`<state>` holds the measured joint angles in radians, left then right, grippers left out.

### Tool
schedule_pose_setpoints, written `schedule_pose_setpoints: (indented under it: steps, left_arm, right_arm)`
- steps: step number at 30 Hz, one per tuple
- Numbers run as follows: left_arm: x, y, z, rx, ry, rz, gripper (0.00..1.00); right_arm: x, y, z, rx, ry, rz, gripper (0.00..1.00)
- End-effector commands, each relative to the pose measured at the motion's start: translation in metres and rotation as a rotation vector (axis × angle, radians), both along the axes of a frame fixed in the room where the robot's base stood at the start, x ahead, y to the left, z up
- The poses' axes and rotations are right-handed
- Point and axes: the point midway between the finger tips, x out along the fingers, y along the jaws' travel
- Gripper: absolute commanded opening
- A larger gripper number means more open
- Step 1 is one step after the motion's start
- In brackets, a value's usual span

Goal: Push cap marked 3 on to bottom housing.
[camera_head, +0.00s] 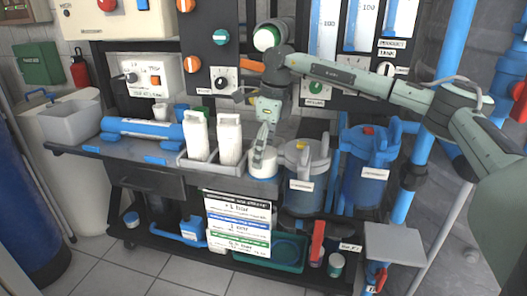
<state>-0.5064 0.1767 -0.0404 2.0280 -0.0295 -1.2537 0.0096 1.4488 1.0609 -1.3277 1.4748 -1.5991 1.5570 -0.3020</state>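My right gripper (263,142) hangs down from the arm that comes in from the right. Its fingers are at the top of a white round cap-like piece (263,163) on the bench; I cannot tell whether they grip it. No number 3 is readable on it. Just right of it stands a grey, see-through housing (307,192) with a grey top and a small label. Further right is a blue housing (367,182) with a blue top, a red button and a label. Which one is the bottom housing is unclear. My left gripper is not in view.
Two white cartridges (229,140) stand in a tray left of the white piece. A blue cylinder (143,128) and a grey bin (73,120) are further left. A printed sign (238,222) hangs below the bench edge. A blue pipe (411,180) rises at right.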

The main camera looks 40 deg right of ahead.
Motion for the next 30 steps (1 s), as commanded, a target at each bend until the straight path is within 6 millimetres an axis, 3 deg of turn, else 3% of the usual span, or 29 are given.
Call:
schedule_pose_setpoints:
  steps: [1,11,30]
  left_arm:
    - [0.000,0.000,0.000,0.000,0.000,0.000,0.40]
    - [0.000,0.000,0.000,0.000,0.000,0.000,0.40]
    - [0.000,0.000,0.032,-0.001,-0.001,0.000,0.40]
  right_arm:
    - [0.000,0.000,0.000,0.000,0.000,0.000,0.77]
    - [0.000,0.000,0.000,0.000,0.000,0.000,0.37]
    - [0.000,0.000,0.045,0.001,-0.001,0.000,0.37]
